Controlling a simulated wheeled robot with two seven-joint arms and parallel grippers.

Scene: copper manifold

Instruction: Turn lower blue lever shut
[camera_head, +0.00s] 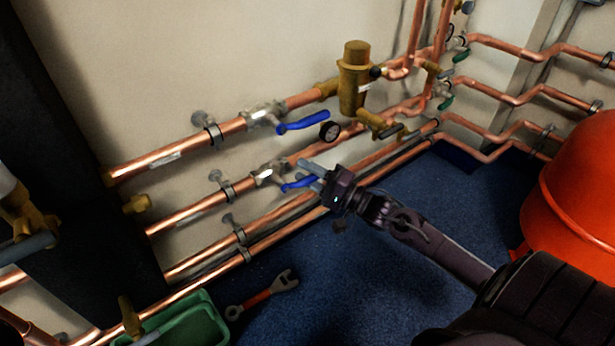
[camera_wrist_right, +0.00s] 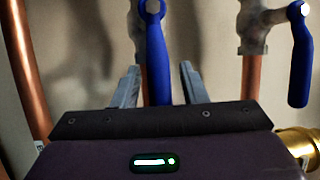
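The lower blue lever (camera_head: 297,185) sits on a silver valve (camera_head: 270,173) on the lower copper pipe, pointing roughly along the pipe. My right gripper (camera_head: 311,173) is at this lever with its fingers apart. In the right wrist view the blue lever (camera_wrist_right: 157,55) stands between the two open fingers (camera_wrist_right: 160,88), with visible gaps on both sides; its far end is hidden behind the gripper body. The upper blue lever (camera_head: 303,122) is on the pipe above; it also seems to be the lever at the right of the wrist view (camera_wrist_right: 301,60). My left gripper is not in view.
Copper pipes run along the wall, with a brass fitting (camera_head: 353,80) and a black gauge (camera_head: 330,131) near the levers. A red tank (camera_head: 572,195) stands at the right. A green tray (camera_head: 205,325) and a wrench (camera_head: 262,296) lie on the blue floor.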

